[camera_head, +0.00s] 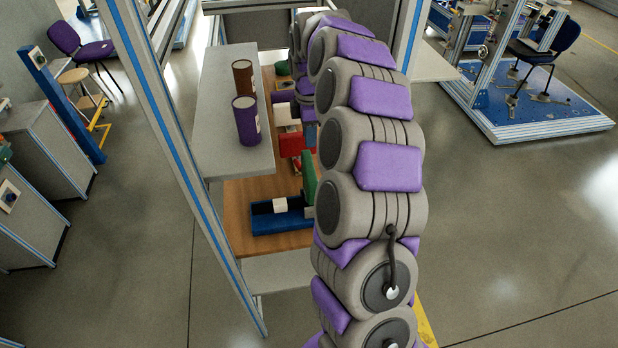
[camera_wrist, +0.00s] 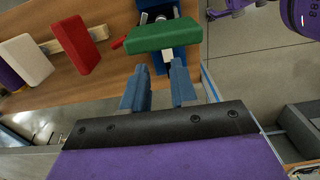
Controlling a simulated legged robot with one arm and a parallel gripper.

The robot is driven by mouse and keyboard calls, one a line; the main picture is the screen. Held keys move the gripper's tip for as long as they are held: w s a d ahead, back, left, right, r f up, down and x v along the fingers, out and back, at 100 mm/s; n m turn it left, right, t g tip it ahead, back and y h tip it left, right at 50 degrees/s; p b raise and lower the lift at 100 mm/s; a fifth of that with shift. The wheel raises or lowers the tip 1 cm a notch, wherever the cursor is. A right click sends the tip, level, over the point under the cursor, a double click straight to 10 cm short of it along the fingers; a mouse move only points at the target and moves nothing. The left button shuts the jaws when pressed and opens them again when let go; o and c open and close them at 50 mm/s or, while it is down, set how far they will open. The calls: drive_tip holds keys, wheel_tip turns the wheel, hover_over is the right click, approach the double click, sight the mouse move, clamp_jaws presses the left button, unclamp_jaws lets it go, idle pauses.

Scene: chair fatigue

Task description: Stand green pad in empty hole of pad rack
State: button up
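The green pad (camera_wrist: 163,35) lies just beyond my fingertips in the wrist view, in front of a blue fixture. A small white piece (camera_wrist: 168,56) shows below it. The head view shows part of the green pad (camera_head: 309,176); my arm covers the rest. My gripper (camera_wrist: 159,68) is open, with a clear gap between its two blue fingers; I cannot tell if they touch the pad. A red pad (camera_wrist: 78,45) and a white pad (camera_wrist: 25,62) stand along a pale wooden bar (camera_wrist: 98,34), seemingly the pad rack. No empty hole is clearly visible.
The blue fixture (camera_head: 265,221) with a white block (camera_head: 280,205) sits at the near end of the wooden tabletop (camera_head: 237,205). A grey shelf (camera_head: 220,150) to its left bears a purple can (camera_head: 246,120) and a brown can (camera_head: 243,78). A blue-edged frame post (camera_head: 175,135) stands left.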

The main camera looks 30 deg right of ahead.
wheel_tip(320, 180, up, 13)
drive_tip(key=shift+f+p, duration=0.15)
drive_tip(key=shift+p, duration=0.3)
drive_tip(key=s+a+f+m+b, duration=0.2)
drive_tip(key=s+a+m+b, duration=0.1)
drive_tip(key=s+a, duration=0.6)
drive_tip(key=s+a+f+m+b, duration=0.2)
drive_tip(key=s+f, duration=0.4)
drive_tip(key=s, duration=0.4)
drive_tip(key=s+a+f+m+g+b, duration=0.1)
drive_tip(key=s+f+m, duration=0.4)
drive_tip(key=s, duration=0.5)
drive_tip(key=s+a+f+m+b, duration=0.3)
drive_tip(key=s+f, duration=0.3)
drive_tip(key=s, duration=0.5)
drive_tip(key=shift+a+f+m+g, duration=0.4)
drive_tip(key=shift+a+m, duration=0.3)
drive_tip(key=shift+a, duration=0.1)
drive_tip(key=shift+r, duration=0.1)
